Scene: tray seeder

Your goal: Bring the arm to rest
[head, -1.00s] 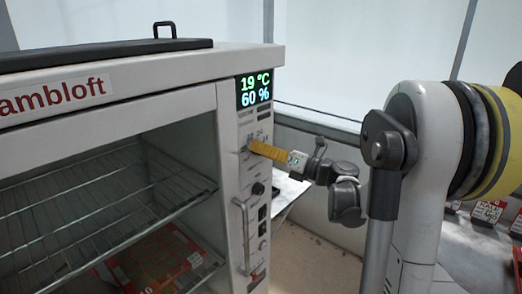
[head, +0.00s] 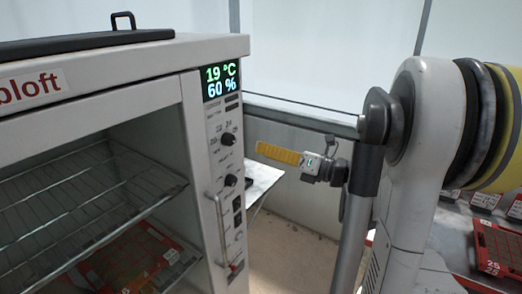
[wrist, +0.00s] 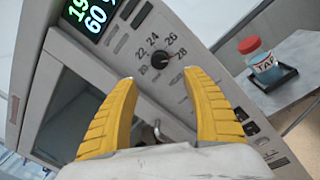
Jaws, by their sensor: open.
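My gripper (head: 262,149) has yellow fingers and stands to the right of the cabinet's control panel in the head view, apart from it. In the wrist view my gripper (wrist: 165,90) is open and empty, with its two yellow fingers spread. Between and beyond the fingertips shows a black temperature knob (wrist: 160,60) on the panel, with numbers around it. The same knob (head: 228,139) shows in the head view below the display (head: 222,82), which reads 19 °C and 60 %.
The open-fronted cabinet (head: 135,75) with wire shelves fills the left. A vertical handle (head: 221,228) sticks out from its panel. A jar with a red lid (wrist: 260,62) stands on a side table (wrist: 285,88). Red trays (head: 497,249) lie at the right.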

